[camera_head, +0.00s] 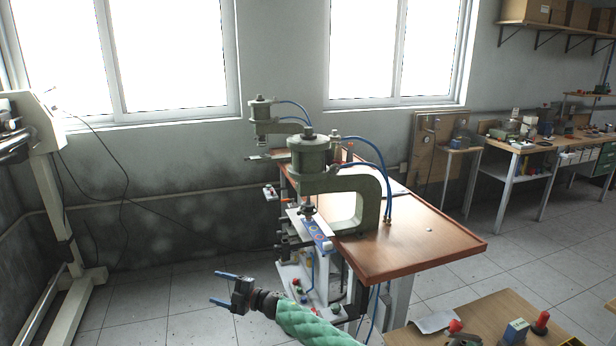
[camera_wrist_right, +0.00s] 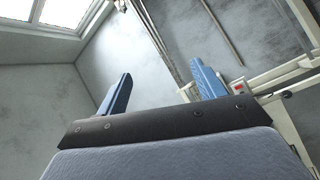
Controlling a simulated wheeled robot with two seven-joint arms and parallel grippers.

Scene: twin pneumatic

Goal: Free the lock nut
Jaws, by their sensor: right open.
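A green twin pneumatic press stands on a brown-topped bench, with a near press head (camera_head: 308,155) and a far press head (camera_head: 262,108). Below the near head hangs a dark ram (camera_head: 309,208). A lock nut is too small to make out for sure. My right gripper (camera_head: 214,287) is open and empty, in the air to the left of the bench front, well apart from the press. Its two blue fingers also show spread in the right wrist view (camera_wrist_right: 160,75), with only wall and frames beyond. My left gripper is not in view.
The bench top (camera_head: 420,245) is mostly clear right of the press. Blue air hoses (camera_head: 387,180) loop down behind the near head. A wooden table (camera_head: 480,315) at the lower right holds small parts. A white frame (camera_head: 60,200) stands at left. Open floor lies between.

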